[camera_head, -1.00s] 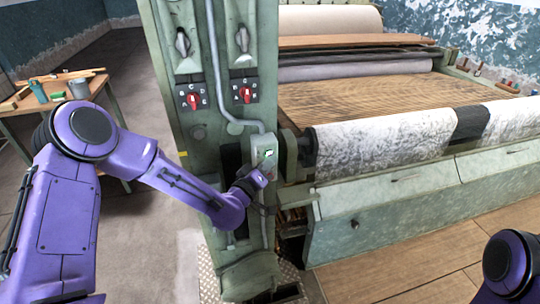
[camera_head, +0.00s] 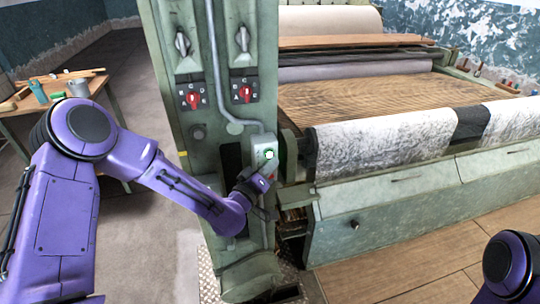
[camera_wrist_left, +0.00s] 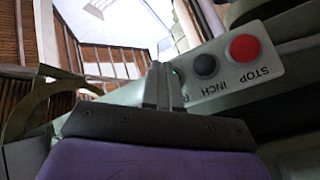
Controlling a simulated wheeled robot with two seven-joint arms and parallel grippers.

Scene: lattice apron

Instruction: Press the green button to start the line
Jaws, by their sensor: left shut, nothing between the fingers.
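The control box (camera_head: 264,146) is a pale grey-green box on the front of the machine column. The green button (camera_head: 268,154) on it shows a bright green-white glow. In the left wrist view, the green button (camera_wrist_left: 177,73) is mostly hidden behind my fingers. The black INCH button (camera_wrist_left: 205,66) and red STOP button (camera_wrist_left: 244,47) are beside it, with upside-down lettering. My left gripper (camera_head: 268,167) is shut and empty, its tips just below the green button. It also shows in the left wrist view (camera_wrist_left: 164,83). I cannot tell whether the tips touch the button. My right gripper is out of view.
Red rotary switches (camera_head: 193,98) sit higher on the green column. A roller with white and dark fabric (camera_head: 385,143) is close to the box's right. A wooden workbench (camera_head: 105,80) with tools stands at the left. Open floor (camera_head: 160,240) lies between.

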